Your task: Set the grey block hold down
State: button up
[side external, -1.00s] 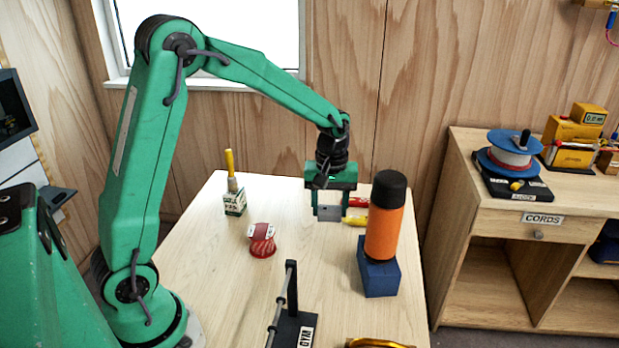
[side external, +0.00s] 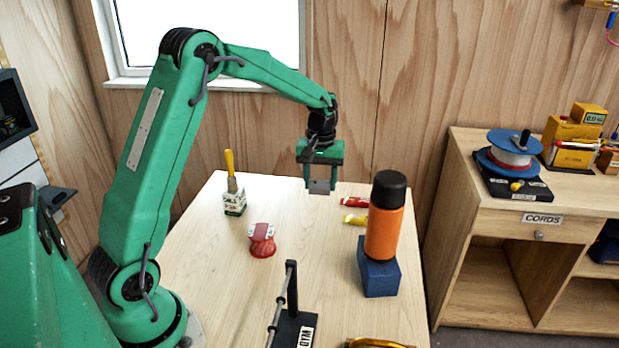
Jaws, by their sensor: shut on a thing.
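The grey block hold (side external: 320,187) is a small grey block between the fingers of my gripper (side external: 320,184). My gripper is shut on it and points down. The block looks held above the far part of the light wooden table (side external: 215,290), apart from other things. Part of the block is hidden by the fingers.
A red tube (side external: 354,202) and a yellow tube (side external: 355,219) lie right of the gripper. An orange bottle (side external: 384,232) stands on a blue block (side external: 379,277). A brush in a small pot (side external: 234,203), a red-and-white spool (side external: 262,241) and a black stand (side external: 292,325) are also on the table.

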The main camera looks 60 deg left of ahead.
jog(key=w+a, duration=0.1)
jog(key=a, duration=0.4)
send_over(291, 196)
notch_tip(291, 196, down, 7)
jog(key=shift+f, duration=2.05)
jog(key=shift+f, duration=0.1)
jog(key=o, duration=1)
jog(key=shift+c, duration=0.2)
notch_tip(291, 196, up, 12)
